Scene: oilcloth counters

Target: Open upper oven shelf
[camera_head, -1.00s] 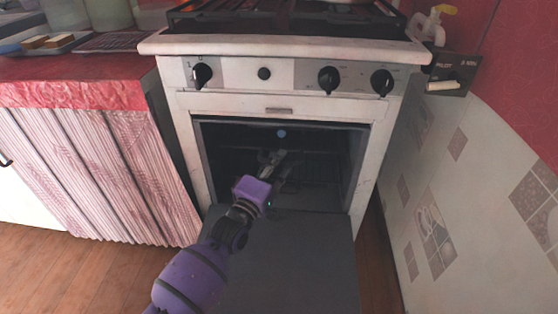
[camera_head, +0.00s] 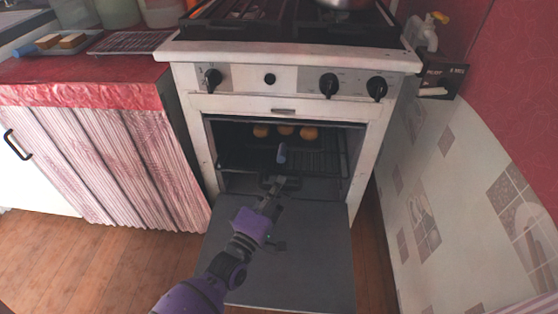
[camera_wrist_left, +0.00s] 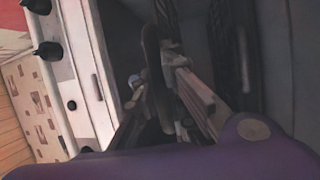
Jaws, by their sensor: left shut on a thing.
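The oven door (camera_head: 300,255) is folded down and the oven is open. The dark wire upper shelf (camera_head: 322,160) shows inside the opening, with three round golden buns (camera_head: 285,130) toward its back. My left gripper (camera_head: 277,180) is at the front middle of the shelf, shut on its front edge; the exact contact is dark. A small blue-grey knob-like piece (camera_head: 281,153) shows just above the fingers. The left wrist view shows the gripper fingers (camera_wrist_left: 165,100) close by dark bars, with the contact partly hidden. My right gripper is not in view.
The stove top (camera_head: 290,25) with knobs is above the opening. A red counter (camera_head: 80,80) with a striped curtain (camera_head: 125,165) stands at the left, and a tiled wall (camera_head: 450,200) is close at the right. Wood floor (camera_head: 60,260) is free in front of the curtain.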

